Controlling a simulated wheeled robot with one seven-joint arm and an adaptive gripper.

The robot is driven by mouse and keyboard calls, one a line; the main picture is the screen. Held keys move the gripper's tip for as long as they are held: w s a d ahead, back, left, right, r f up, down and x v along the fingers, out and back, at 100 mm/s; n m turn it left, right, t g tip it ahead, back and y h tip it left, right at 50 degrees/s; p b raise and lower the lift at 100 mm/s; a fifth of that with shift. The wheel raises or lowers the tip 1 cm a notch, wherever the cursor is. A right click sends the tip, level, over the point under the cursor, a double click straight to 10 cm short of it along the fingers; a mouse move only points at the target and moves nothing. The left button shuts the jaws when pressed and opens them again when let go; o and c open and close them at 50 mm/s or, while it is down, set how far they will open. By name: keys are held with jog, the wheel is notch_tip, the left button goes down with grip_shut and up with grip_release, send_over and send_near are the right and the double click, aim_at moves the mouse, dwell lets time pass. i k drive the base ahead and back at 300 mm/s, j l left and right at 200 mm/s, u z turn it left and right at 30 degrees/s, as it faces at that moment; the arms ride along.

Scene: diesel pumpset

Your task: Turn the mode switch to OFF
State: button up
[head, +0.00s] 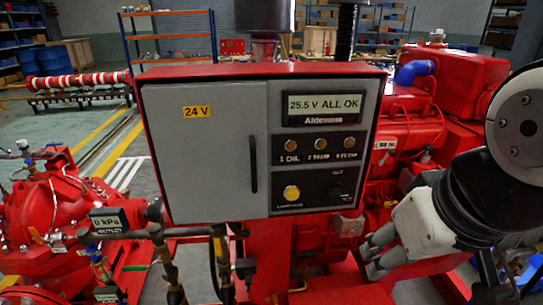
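The grey control panel (205,150) in a red frame faces me. A dark round knob (337,190), which looks like the mode switch, sits at the lower right of its black section. The small lettering above the knob and its exact pointing direction are too small to read. My gripper (370,257) is to the right of and below the knob, apart from the panel. Its two grey fingers point left and look empty. The gap between the fingertips is not clear from this angle.
A lit yellow button (291,193) is left of the knob. Above are three small indicators and a display (322,107) reading "25.5 V ALL OK". A black door handle (253,165) is farther left. Red engine parts (410,125) crowd the area behind my arm.

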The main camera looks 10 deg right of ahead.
aim_at(336, 190)
jog(key=k+j+u, duration=0.15)
jog(key=j, duration=0.25)
jog(key=k+j+u, duration=0.15)
jog(key=j, duration=0.3)
jog(key=j+u, duration=0.15)
jog(key=j, duration=0.3)
